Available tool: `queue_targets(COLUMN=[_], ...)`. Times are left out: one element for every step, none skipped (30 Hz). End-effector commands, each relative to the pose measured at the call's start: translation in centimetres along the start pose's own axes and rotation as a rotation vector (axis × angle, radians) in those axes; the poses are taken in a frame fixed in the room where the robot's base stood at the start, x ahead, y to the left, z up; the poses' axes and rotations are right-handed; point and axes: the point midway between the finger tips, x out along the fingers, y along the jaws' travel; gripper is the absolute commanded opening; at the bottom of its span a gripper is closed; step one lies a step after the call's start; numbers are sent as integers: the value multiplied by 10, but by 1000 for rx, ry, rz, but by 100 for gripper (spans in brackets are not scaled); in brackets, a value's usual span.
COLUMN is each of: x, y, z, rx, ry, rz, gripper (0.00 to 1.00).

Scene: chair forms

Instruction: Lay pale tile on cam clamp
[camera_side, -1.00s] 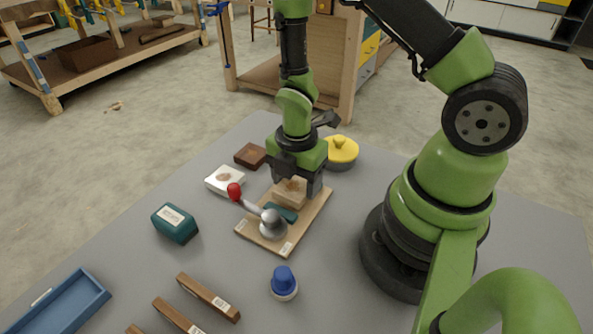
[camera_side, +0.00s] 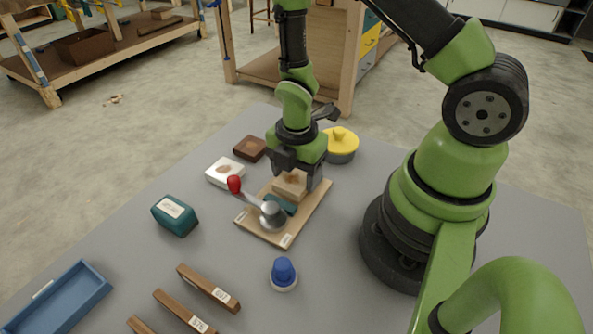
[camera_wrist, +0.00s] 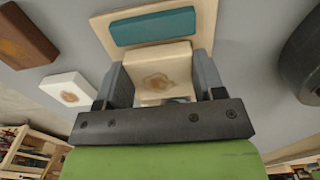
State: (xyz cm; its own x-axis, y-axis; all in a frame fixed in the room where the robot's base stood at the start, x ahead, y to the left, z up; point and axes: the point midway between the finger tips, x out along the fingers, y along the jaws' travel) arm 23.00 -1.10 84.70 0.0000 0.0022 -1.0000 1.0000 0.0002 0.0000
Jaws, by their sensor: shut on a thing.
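The cam clamp is a light wooden board (camera_side: 283,240) with a teal bar, a round metal cam and a lever ending in a red knob. Its board (camera_wrist: 204,18) and teal bar (camera_wrist: 153,27) also show in the wrist view. My gripper (camera_side: 294,178) is shut on the pale tile (camera_side: 290,187), a light wooden block with a brown knot mark. The tile is over the board's far end, behind the teal bar. It is at or very near the board's surface; contact underneath is hidden. In the wrist view the tile (camera_wrist: 158,70) sits between both fingers.
A white tile (camera_side: 224,171) and a dark brown tile (camera_side: 250,148) lie left of the clamp. A yellow lidded pot (camera_side: 341,146) stands close behind right. A teal block (camera_side: 174,214), blue-capped object (camera_side: 284,273), wooden bars (camera_side: 208,287) and blue tray (camera_side: 62,300) lie nearer the front.

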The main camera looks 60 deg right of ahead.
Motion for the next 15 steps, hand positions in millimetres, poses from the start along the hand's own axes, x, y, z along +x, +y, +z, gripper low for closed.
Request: queue_targets(x=[1, 1, 2, 2, 3, 4, 4, 5, 6, 6, 7, 8, 8, 9, 10], y=[0, 0, 0, 0, 0, 0, 0, 0, 0, 0, 0, 0, 0, 0, 0], z=[0, 0, 0, 0, 0, 0, 0, 0, 0, 0, 0, 0, 0, 0, 0], rx=[0, 0, 0, 0, 0, 0, 0, 0, 0, 0, 0, 0, -1, -1, -1], ry=[0, 0, 0, 0, 0, 0, 0, 0, 0, 0, 0, 0, 0, 0, 0], rz=[0, 0, -1, -1, -1, -1, -1, -1, -1, -1, -1, -1, -1, -1, -1], gripper=[40, 40, 40, 40, 40, 40, 40, 40, 40, 40, 40, 40, 40, 40, 40])
